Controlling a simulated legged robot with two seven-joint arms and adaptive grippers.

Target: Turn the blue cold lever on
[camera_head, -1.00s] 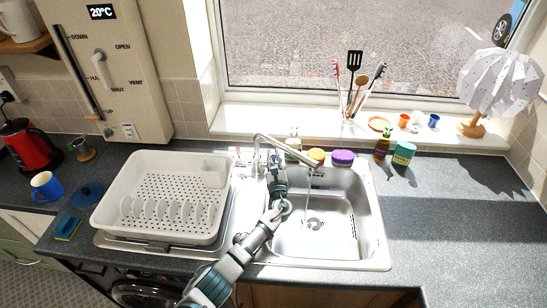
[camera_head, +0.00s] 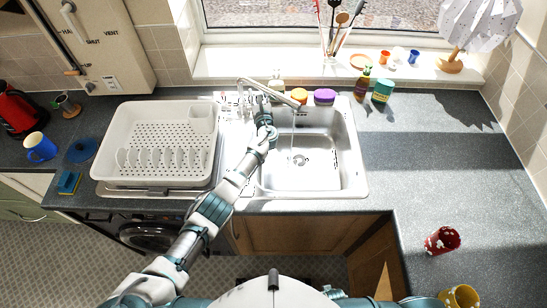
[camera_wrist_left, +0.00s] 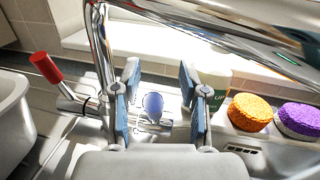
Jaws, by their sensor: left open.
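The tap's chrome spout (camera_head: 270,91) arches over the steel sink (camera_head: 335,150). In the left wrist view the blue cold lever (camera_wrist_left: 153,106) has a rounded blue end on a chrome stem. The red lever (camera_wrist_left: 46,68) sticks up to its left, beside the chrome tap column (camera_wrist_left: 100,45). My left gripper (camera_wrist_left: 160,108) is open, its two blue-padded fingers on either side of the blue lever, with gaps visible. In the head view my left gripper (camera_head: 264,122) is at the tap, largely hiding the levers. My right gripper is out of view.
The white dish rack (camera_head: 165,115) stands left of the sink. Orange (camera_head: 299,95) and purple (camera_head: 324,96) sponges and bottles (camera_head: 382,90) stand behind the sink. A thin stream (camera_head: 293,122) shows below the spout.

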